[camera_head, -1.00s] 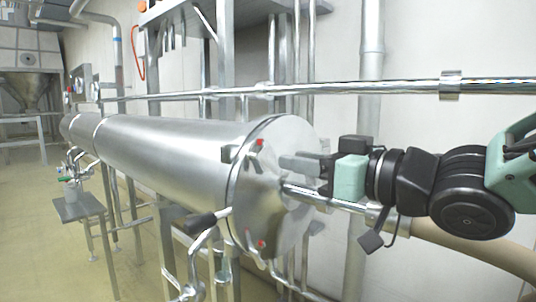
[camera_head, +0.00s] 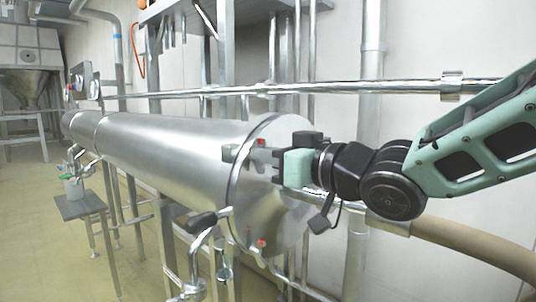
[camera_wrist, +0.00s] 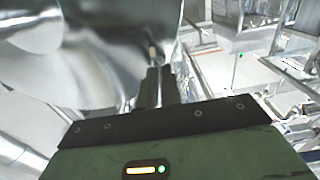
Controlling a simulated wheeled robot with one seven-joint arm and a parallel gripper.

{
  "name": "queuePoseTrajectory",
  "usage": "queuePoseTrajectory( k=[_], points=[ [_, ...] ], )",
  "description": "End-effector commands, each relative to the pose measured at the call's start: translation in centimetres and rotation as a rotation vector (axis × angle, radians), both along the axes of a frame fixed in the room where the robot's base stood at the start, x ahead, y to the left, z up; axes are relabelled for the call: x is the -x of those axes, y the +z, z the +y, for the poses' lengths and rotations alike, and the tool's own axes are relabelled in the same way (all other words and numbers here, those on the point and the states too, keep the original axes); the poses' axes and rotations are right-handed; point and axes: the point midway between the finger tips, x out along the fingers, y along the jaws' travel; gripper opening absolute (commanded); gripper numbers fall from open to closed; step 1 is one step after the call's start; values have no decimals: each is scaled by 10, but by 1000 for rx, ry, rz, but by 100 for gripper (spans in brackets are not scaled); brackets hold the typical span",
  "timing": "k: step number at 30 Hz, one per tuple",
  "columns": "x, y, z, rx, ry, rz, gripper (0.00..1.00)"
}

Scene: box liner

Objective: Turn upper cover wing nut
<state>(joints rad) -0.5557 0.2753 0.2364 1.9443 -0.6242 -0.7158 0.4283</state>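The upper cover wing nut (camera_head: 229,153) is a small grey piece at the upper rim of the round end cover (camera_head: 250,205), beside a red-tipped part (camera_head: 261,142). My gripper (camera_head: 262,160) reaches in from the right, its fingers over the cover's upper face, close to the wing nut. In the wrist view my gripper (camera_wrist: 158,86) shows two dark fingers close together in front of shiny metal. A small tan tip (camera_wrist: 152,50) shows just beyond them. Whether the fingers touch or grip the nut is hidden.
A long steel cylinder (camera_head: 160,140) runs back to the left from the cover. A lever with a black handle (camera_head: 202,222) stands out below it.

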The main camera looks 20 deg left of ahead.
Motion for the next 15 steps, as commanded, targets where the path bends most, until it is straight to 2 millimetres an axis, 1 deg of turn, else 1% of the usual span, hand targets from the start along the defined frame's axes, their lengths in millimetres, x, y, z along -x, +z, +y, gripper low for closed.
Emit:
queuePoseTrajectory(
  k=[8, 15],
  points=[
    [0, -1, 0, 6, 0, -16, 0],
    [1, -2, 0, 43, 0, -111, 0]
  ],
)
